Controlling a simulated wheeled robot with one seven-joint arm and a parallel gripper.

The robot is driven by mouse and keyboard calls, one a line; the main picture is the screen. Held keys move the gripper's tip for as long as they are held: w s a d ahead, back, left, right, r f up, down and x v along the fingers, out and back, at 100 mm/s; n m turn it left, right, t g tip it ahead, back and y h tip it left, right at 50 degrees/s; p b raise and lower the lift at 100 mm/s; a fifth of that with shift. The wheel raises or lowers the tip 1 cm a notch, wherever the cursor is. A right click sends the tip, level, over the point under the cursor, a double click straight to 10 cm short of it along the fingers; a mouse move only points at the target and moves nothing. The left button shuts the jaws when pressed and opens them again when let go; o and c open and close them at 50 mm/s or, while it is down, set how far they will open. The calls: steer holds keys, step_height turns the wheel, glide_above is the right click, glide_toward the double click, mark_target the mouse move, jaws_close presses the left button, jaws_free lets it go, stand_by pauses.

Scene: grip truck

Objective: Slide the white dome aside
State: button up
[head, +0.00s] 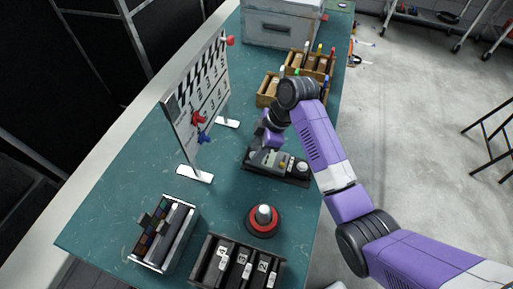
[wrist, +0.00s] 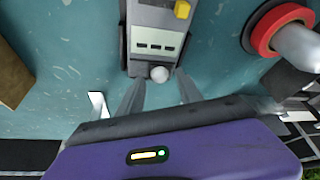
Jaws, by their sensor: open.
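A grey light meter (head: 271,158) with a yellow button lies on a dark tray (head: 292,180) at the table's middle right. In the wrist view the meter (wrist: 155,34) runs up from the centre. The small white dome (wrist: 159,74) is at its near end, below the dark display marks. My gripper (wrist: 160,88) is open, its two grey fingers on either side of the dome; I cannot tell whether they touch it. In the head view my gripper (head: 258,152) is low over the meter's left end and hides the dome there. A pale round part (head: 302,167) shows at the right end.
A red ring with a white-topped knob (head: 263,219) stands nearby in front. A clapperboard (head: 197,100) stands to the left. A black divided box (head: 205,267) and an open case (head: 163,235) are in front. Wooden trays (head: 268,91) stand behind.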

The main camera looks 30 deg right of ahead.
jaws_close()
stand_by(1.4)
